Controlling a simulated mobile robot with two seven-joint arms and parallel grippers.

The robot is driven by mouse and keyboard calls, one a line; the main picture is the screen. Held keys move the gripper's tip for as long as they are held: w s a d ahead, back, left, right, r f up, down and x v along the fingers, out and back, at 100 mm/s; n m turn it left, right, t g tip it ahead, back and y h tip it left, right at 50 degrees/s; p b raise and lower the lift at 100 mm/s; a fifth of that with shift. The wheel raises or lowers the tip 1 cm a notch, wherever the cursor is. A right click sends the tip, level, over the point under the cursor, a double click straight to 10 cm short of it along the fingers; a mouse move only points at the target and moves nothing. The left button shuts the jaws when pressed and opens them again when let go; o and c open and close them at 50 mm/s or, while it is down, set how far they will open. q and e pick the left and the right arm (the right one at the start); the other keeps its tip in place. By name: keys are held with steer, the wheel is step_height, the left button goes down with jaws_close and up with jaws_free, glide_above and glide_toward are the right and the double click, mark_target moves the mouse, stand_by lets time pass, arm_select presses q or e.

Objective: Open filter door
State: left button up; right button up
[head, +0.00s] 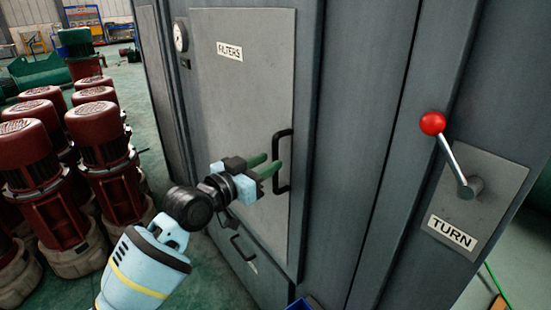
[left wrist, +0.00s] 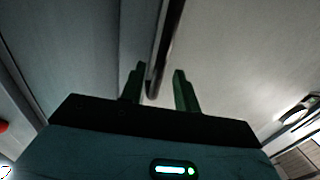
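The filter door (head: 240,90) is a grey panel labelled "FILTERS" on the cabinet front, and it looks closed. Its black vertical handle (head: 284,160) is on the door's right side. My left gripper (head: 269,165) is at the handle, with its green fingers pointing toward it. In the left wrist view the two fingers (left wrist: 159,88) are apart, and the dark handle bar (left wrist: 165,50) reaches down between them. I cannot tell whether either finger touches the bar. My right gripper is not in view.
A lever with a red ball (head: 432,123) stands on a plate marked "TURN" at the right. A gauge (head: 180,36) is at the door's upper left. Several red motors (head: 100,135) crowd the floor at the left. A lower handle (head: 242,248) sits beneath the door.

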mark_target(276, 188)
arm_select(q)
steer(key=shift+x, duration=1.9)
jaws_close()
